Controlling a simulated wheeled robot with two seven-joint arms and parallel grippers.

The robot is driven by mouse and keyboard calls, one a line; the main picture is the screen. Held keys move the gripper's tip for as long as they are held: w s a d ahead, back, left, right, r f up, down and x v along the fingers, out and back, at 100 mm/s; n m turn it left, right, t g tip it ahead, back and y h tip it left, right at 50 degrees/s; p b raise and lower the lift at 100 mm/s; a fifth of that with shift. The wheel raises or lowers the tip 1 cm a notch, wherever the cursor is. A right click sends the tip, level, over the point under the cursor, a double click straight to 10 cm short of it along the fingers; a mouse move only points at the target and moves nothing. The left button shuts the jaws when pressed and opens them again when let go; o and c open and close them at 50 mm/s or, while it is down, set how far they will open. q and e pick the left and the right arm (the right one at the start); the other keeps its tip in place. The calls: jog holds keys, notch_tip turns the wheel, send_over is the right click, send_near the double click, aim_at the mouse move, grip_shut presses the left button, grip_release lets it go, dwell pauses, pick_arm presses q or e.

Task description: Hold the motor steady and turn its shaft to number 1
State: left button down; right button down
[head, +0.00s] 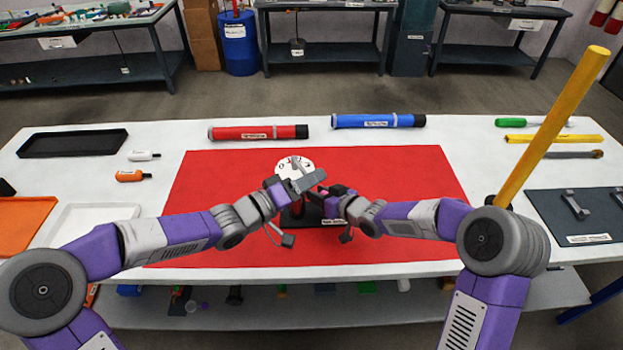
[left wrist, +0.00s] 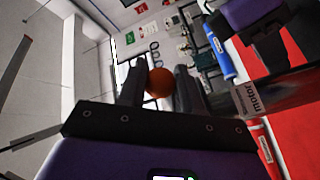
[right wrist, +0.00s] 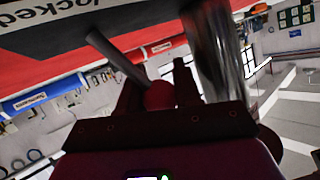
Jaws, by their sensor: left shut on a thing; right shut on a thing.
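The motor (left wrist: 262,95) is a grey body with a "motor" label, to the right of my left fingers in the left wrist view. In the head view, a white round dial with numbers (head: 294,164) stands behind my grippers, and a dark base (head: 297,217) is below. My left gripper (left wrist: 160,88) is shut on a round orange knob (left wrist: 160,82). My right gripper (right wrist: 160,98) is shut on a round red knob (right wrist: 158,95). A grey rod (right wrist: 115,55) and a shiny metal cylinder (right wrist: 220,50) are beyond it. The dial's setting is too small to read, and the arms hide much of the motor.
The red mat (head: 400,180) lies on a white table. A red tube (head: 250,132) and a blue tube (head: 370,121) lie behind it. A yellow post (head: 555,120) rises at the right. Trays (head: 75,142) are at the left. The mat's right side is mostly clear.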

pick_arm(q)
jog(key=shift+r, duration=0.15)
pick_arm(e)
jog(key=shift+d, duration=0.1)
pick_arm(q)
jog(key=c, duration=0.8)
grip_release()
jog(key=v, duration=1.2)
pick_arm(e)
jog(key=c, duration=0.7)
grip_release()
jog(key=shift+s, duration=0.1)
